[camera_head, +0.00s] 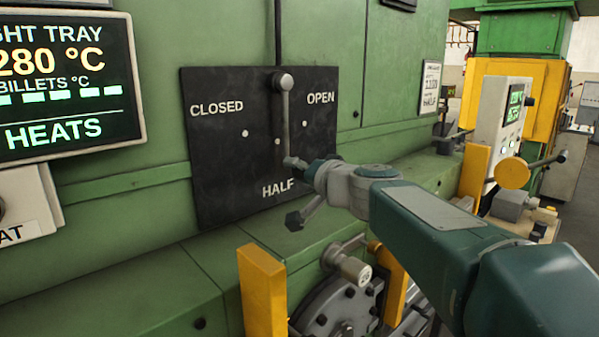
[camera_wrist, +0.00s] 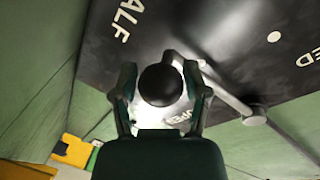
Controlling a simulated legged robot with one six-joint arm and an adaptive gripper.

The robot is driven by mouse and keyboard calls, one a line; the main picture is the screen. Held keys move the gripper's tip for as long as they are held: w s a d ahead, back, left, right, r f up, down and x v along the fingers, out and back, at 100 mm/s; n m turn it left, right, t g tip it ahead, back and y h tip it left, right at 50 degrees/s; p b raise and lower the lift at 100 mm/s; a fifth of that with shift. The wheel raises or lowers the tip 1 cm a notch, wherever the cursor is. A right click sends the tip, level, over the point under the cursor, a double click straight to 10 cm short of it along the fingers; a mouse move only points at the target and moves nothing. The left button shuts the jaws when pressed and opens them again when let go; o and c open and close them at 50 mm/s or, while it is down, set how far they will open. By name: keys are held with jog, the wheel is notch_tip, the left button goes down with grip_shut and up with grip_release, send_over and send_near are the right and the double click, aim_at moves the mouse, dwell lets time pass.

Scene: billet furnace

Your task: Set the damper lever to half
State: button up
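The damper lever (camera_head: 286,120) is a grey arm on a black plate marked CLOSED, OPEN and HALF. From its pivot at the top it hangs nearly straight down, its lower end just right of the dot above HALF, on the OPEN side. Its arm also shows in the wrist view (camera_wrist: 225,93). A black ball knob (camera_wrist: 160,85) on its handle sits between the fingers of my gripper (camera_wrist: 160,72); the gripper hides it in the head view. The gripper (camera_head: 306,190) looks open, its fingers spread on either side of the knob. Contact is unclear.
A green ledge (camera_head: 170,290) runs below the black plate (camera_head: 215,165). Yellow posts (camera_head: 262,290) and a round hatch with a handle (camera_head: 340,305) stand below my arm. A display (camera_head: 65,85) is at left; a control box (camera_head: 500,125) is at right.

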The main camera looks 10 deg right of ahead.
jog(key=shift+o, duration=0.3)
jog(key=shift+s+d, duration=0.1)
jog(key=shift+s, duration=0.1)
jog(key=v, duration=1.1)
jog(key=shift+s, duration=0.2)
jog(key=shift+d, duration=0.1)
jog(key=s+a+f+n+g+h, duration=0.25)
jog(key=s+f+g, duration=0.25)
jog(key=s+f, duration=0.55)
jog(key=s+d+f+n+g+h, duration=0.1)
jog(key=s+d+f+g+h, duration=0.1)
jog(key=s+f, duration=0.3)
jog(key=s+d+f+n+g+h, duration=0.1)
jog(key=s+d+f+g+h, duration=0.1)
jog(key=s+f, duration=0.3)
notch_tip(320, 180, down, 4)
jog(key=shift+d+f+h, duration=0.1)
jog(key=shift+d+h, duration=0.45)
jog(key=shift+d, duration=0.2)
